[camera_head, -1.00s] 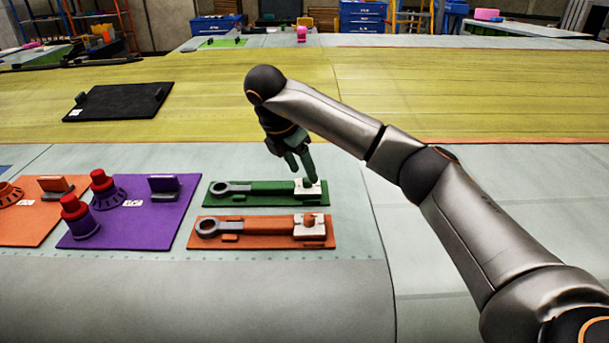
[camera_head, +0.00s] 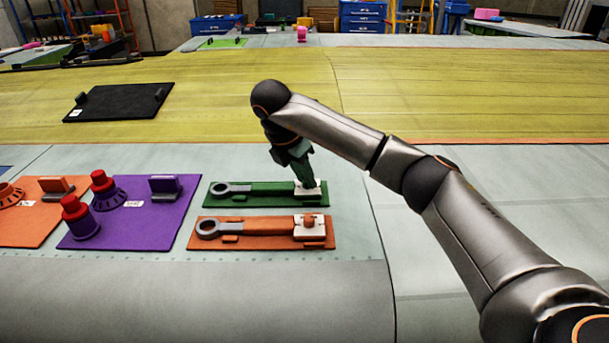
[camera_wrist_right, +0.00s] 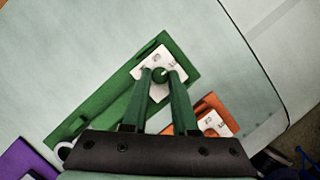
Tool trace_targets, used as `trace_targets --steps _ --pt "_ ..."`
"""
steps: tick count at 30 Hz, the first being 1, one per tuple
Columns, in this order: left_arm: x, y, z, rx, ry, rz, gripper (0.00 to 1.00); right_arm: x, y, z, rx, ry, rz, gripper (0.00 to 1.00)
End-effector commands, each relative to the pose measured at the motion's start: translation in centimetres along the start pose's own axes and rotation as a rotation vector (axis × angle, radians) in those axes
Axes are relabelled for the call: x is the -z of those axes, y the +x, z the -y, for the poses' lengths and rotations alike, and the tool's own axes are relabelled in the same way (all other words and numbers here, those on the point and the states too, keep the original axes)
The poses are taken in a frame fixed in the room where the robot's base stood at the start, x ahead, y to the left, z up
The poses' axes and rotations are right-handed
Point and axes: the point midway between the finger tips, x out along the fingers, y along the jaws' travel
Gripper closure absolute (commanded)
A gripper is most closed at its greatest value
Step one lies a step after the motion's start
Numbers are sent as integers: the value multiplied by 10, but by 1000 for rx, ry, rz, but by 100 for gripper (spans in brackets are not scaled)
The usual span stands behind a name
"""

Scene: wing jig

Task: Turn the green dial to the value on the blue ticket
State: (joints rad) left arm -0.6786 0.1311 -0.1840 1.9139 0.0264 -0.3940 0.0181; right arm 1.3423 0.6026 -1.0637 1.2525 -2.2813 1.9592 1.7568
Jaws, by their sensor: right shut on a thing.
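The green board (camera_head: 265,202) lies on the pale wing surface, with a grey ring-ended bar along it and a white dial plate (camera_head: 316,187) at its right end. My right gripper (camera_head: 307,188) points down over this plate. In the right wrist view its green fingers (camera_wrist_right: 161,76) are shut on the small green dial (camera_wrist_right: 159,73), one on each side. Small marks on the white plate (camera_wrist_right: 150,60) are too small to read. The fingers hide part of the dial and plate. No blue ticket can be made out. My left gripper is not in view.
An orange board (camera_head: 265,241) with a similar bar and white plate lies just in front of the green one. A purple board (camera_head: 150,222) with red-topped knobs is to the left, beside another orange board (camera_head: 30,228). A black board (camera_head: 118,101) lies farther back.

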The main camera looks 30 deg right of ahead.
Motion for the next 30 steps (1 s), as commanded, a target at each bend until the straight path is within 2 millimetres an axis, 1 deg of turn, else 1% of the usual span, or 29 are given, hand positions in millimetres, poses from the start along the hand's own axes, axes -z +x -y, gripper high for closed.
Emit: trace_targets --steps 1,2,17,23,30 --pt "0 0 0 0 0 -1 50 0 0 0 0 0 0 97" --pt "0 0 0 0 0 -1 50 0 0 0 0 0 0 100" --pt "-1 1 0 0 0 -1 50 0 0 0 -9 -20 0 100" --pt "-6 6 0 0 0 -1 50 0 1 1 -44 -98 2 100" --pt "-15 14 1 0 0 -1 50 0 2 3 -117 -274 2 100"
